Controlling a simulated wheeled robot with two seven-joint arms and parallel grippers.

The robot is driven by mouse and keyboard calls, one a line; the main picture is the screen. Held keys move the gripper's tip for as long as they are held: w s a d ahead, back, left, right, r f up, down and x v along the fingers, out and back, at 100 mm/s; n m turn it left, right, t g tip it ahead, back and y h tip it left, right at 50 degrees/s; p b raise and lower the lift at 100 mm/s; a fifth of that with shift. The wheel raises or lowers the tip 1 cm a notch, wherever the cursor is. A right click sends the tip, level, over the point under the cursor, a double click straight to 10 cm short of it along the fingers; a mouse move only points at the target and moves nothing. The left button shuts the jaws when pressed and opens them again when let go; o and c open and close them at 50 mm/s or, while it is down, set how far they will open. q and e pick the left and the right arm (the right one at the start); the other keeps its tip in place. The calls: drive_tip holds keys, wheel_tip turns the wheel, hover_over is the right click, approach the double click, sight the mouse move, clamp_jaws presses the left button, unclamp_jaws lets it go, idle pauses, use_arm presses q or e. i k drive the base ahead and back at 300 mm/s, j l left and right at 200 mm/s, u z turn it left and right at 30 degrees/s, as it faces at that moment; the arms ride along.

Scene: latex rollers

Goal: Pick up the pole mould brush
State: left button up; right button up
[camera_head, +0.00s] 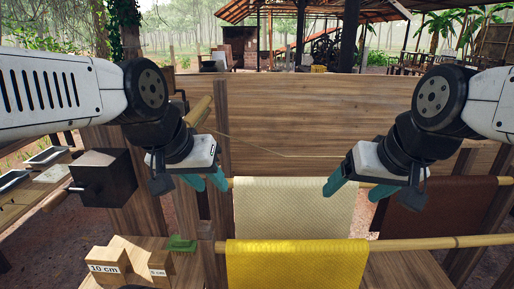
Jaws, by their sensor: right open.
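A small green block-shaped object (182,243), which looks like the brush, lies on the wooden bench at the lower left, beside two wooden blocks. Its bristles cannot be made out. My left gripper (206,182) hangs above it and slightly to the right, apart from it. Its two teal fingers show close together with nothing seen between them, and their opening is unclear. My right gripper (355,188) is open and empty, in front of the pale hanging sheet.
A wooden block marked 10 cm (107,266) and a smaller block (159,265) stand beside the green object. A dark box with a handle (103,178) is at left. Pale (288,207), yellow (295,265) and brown (427,208) sheets hang on bamboo poles. A wooden board wall (310,115) stands behind.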

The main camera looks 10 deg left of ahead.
sight(175, 245)
drive_tip(key=z, duration=1.15)
drive_tip(key=u, duration=2.3)
drive_tip(key=k+j+z, duration=0.15)
drive_tip(key=j, duration=0.3)
drive_tip(key=j+z, duration=0.2)
drive_tip(key=j, duration=0.3)
drive_tip(key=k, duration=0.05)
